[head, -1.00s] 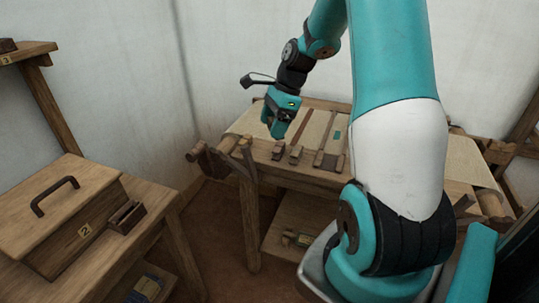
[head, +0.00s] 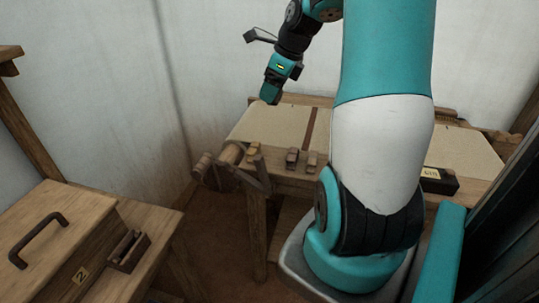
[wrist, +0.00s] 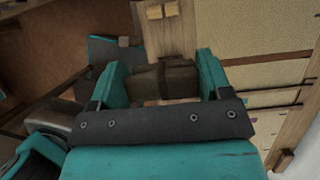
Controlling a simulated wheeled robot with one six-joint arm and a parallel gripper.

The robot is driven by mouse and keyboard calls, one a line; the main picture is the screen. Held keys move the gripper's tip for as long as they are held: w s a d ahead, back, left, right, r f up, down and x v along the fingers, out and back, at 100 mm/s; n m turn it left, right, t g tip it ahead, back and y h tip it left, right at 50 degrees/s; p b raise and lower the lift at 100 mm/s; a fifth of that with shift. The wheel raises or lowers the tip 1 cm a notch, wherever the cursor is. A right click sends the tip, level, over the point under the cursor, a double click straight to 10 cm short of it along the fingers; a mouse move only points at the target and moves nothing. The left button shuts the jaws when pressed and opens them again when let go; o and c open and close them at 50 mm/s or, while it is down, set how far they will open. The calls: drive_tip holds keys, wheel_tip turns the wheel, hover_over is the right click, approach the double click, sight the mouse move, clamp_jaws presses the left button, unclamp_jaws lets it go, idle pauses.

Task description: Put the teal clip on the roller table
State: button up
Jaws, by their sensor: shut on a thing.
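My gripper (head: 268,98) is raised above the left back part of the roller table (head: 265,128), its fingers pointing down. In the wrist view my gripper (wrist: 162,72) is shut on a dark brown, block-shaped thing (wrist: 180,78), which fills the gap between the teal fingers. What it is exactly is unclear, and its lower part is hidden by the gripper body. I cannot pick out a teal clip apart from my own teal parts. My arm hides the middle of the roller table.
Light wooden blocks (head: 253,150) and dark blocks (head: 292,157) sit along the roller table's front edge. A dark box (head: 438,181) is at its right. A lidded wooden chest (head: 50,240) is on the left bench. Pale cloth left of my arm is mostly clear.

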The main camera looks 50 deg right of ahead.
sight(266, 159)
drive_tip(key=f, duration=1)
drive_tip(key=f+b, duration=0.1)
drive_tip(key=f, duration=0.9)
drive_tip(key=shift+w, duration=0.2)
drive_tip(key=shift+b, duration=0.3)
drive_tip(key=o, duration=0.9)
